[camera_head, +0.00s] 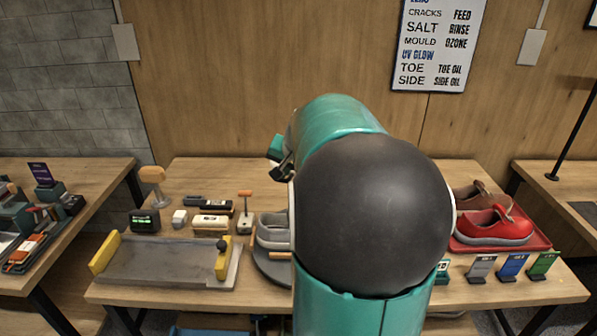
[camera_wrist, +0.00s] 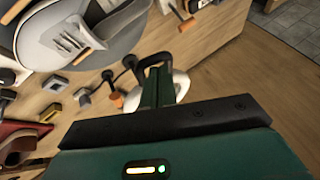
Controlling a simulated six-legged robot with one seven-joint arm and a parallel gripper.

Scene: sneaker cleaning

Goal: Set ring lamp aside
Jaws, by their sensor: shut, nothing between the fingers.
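I cannot pick out the ring lamp for certain in either view. In the wrist view a pale rounded thing (camera_wrist: 181,83) shows just behind my gripper (camera_wrist: 158,68); too little of it shows to name it. My gripper is shut with nothing held, its dark fingers over the wooden table. In the head view my large teal and black arm blocks the middle of the table and hides most of the gripper. A grey sneaker (camera_head: 271,231) stands on a round turntable (camera_head: 268,268) left of the arm, partly hidden; the sneaker also shows in the wrist view (camera_wrist: 75,38).
A grey tray (camera_head: 165,262) with yellow ends lies at the table's left front. Small boxes and an orange-topped tool (camera_head: 245,212) stand behind it. Red shoes (camera_head: 494,226) sit on a red tray (camera_head: 528,243) at right, with coloured cards (camera_head: 512,266) in front.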

